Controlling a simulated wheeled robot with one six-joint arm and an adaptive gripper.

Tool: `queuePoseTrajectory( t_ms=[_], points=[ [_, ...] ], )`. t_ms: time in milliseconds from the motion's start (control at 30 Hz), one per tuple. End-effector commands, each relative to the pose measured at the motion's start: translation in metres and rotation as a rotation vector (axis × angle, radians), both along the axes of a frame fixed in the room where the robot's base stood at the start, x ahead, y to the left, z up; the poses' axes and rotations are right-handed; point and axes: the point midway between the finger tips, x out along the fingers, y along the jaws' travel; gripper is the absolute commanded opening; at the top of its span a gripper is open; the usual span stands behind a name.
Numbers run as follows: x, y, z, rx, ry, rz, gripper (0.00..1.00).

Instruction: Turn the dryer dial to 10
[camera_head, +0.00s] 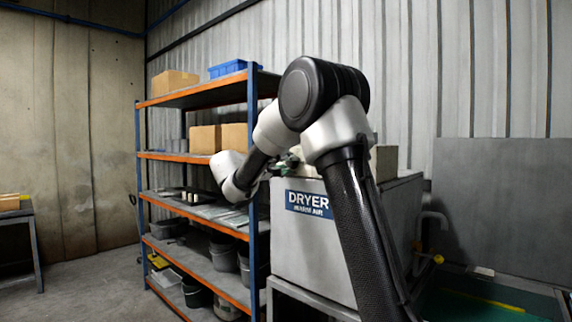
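The dryer is a pale grey box (300,250) on a metal stand, right of the shelf rack. A blue sign (309,204) on its front reads DRYER, with smaller text below. I cannot make out a dial or its numbers; my arm crosses in front of part of the dryer. My arm rises in front of the dryer, bends at a high elbow and comes down to a wrist at the rack's edge.
A blue and orange shelf rack (205,159) with boxes, trays and buckets stands close left of the dryer. A table (22,218) is at the far left. A green-floored basin (480,305) and a grey panel (500,200) are at right. The floor at left is clear.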

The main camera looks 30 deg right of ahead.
Motion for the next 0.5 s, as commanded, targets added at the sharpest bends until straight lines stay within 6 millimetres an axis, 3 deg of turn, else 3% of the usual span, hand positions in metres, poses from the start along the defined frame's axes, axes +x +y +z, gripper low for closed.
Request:
queuePoseTrajectory(
  t_ms=[367,500],
  points=[
    [0.000,0.001,0.001,-0.001,-0.002,0.001,0.54],
    [-0.004,0.015,0.001,0.000,-0.002,0.004,0.54]
  ],
)
